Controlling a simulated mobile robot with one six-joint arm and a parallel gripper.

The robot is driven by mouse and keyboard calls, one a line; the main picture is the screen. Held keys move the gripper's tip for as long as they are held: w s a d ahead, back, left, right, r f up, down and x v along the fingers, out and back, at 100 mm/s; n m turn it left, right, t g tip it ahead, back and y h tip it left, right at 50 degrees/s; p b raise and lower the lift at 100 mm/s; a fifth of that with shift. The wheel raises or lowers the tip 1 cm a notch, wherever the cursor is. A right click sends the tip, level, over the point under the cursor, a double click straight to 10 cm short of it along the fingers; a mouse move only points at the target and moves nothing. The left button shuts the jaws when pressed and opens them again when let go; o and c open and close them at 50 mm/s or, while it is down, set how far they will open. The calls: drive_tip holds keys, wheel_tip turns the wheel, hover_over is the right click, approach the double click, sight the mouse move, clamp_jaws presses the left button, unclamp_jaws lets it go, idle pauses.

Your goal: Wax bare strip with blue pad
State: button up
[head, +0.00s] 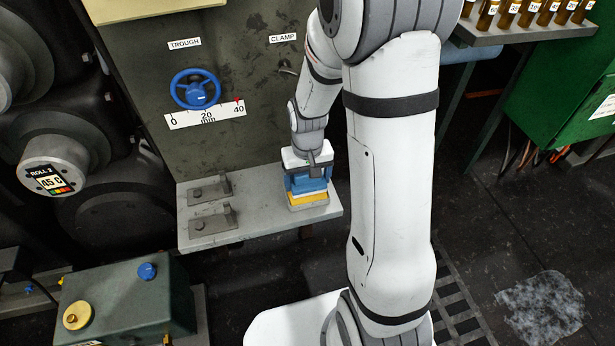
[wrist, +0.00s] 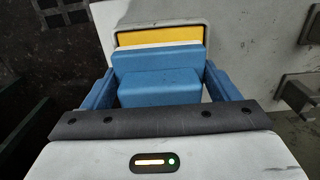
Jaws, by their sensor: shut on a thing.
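My gripper (head: 307,182) is above the right end of a grey shelf, pointing down. In the wrist view its blue fingers (wrist: 158,75) stand on either side of the blue pad (wrist: 160,88) and are shut on its block-shaped grip. The pad has a wider blue plate and a whitish layer past it. A yellow slab (head: 308,200) lies in a shallow grey tray (wrist: 206,30) at the pad. I cannot tell whether the pad touches the slab. I cannot make out a bare strip in either view.
The grey shelf (head: 255,225) also carries two metal brackets (head: 212,222) to the left. Above it is a panel with a blue handwheel (head: 195,89) and a millimetre scale. Dark rolls, one labelled ROLL 2 (head: 47,180), stand at left. A green box (head: 125,295) sits front left.

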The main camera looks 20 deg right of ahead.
drive_tip(key=shift+f+b, duration=0.5)
drive_tip(key=shift+f, duration=0.15)
idle(0.5)
drive_tip(key=shift+r, duration=0.1)
idle(0.3)
drive_tip(key=shift+r+p, duration=2.9)
drive_tip(key=shift+r, duration=0.55)
drive_tip(key=shift+r, duration=0.1)
